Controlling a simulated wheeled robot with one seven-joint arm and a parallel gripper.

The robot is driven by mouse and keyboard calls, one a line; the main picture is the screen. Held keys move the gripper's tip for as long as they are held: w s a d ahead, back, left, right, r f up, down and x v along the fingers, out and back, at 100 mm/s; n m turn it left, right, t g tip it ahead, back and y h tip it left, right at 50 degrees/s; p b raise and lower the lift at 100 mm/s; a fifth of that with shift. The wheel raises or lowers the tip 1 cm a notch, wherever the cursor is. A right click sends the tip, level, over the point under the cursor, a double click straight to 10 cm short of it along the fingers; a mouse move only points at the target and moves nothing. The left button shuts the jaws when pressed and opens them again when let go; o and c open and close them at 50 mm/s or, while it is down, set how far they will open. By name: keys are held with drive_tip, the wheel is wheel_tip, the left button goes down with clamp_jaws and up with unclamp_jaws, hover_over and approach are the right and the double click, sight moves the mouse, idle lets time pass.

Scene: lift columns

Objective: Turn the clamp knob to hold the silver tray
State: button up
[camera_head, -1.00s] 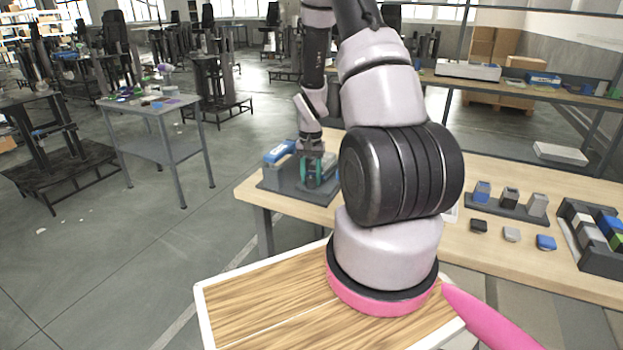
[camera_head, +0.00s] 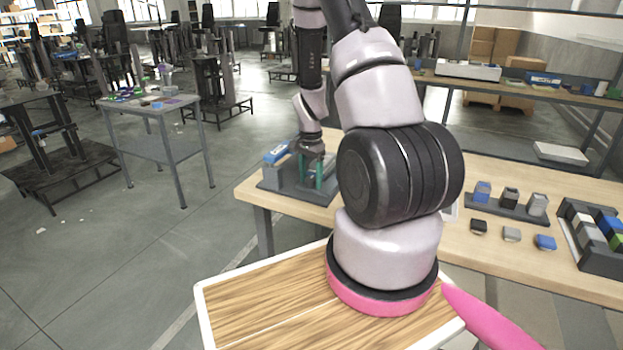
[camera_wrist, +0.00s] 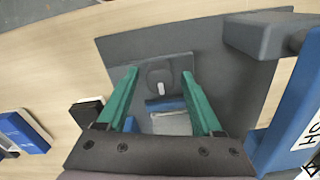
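My gripper (camera_head: 312,182) points down over the dark grey fixture (camera_head: 275,184) on the wooden bench. In the wrist view its two green fingers (camera_wrist: 160,73) are open, with a wide gap between them. A grey round knob (camera_wrist: 154,74) with a white mark shows between the fingertips, on a grey block. I see no finger touching it, but the height gap is hard to judge. A silver piece (camera_wrist: 172,124) with a blue edge, perhaps the silver tray, lies between the fingers nearer the palm, partly hidden by the gripper.
A blue block (camera_wrist: 288,110) with a white label and a grey overhanging arm (camera_wrist: 262,36) stand close to the right of the fingers. Holders with small blocks (camera_head: 508,205) and a dark bin (camera_head: 600,258) stand on the bench's right side.

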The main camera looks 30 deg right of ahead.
drive_tip(key=shift+r, duration=3.55)
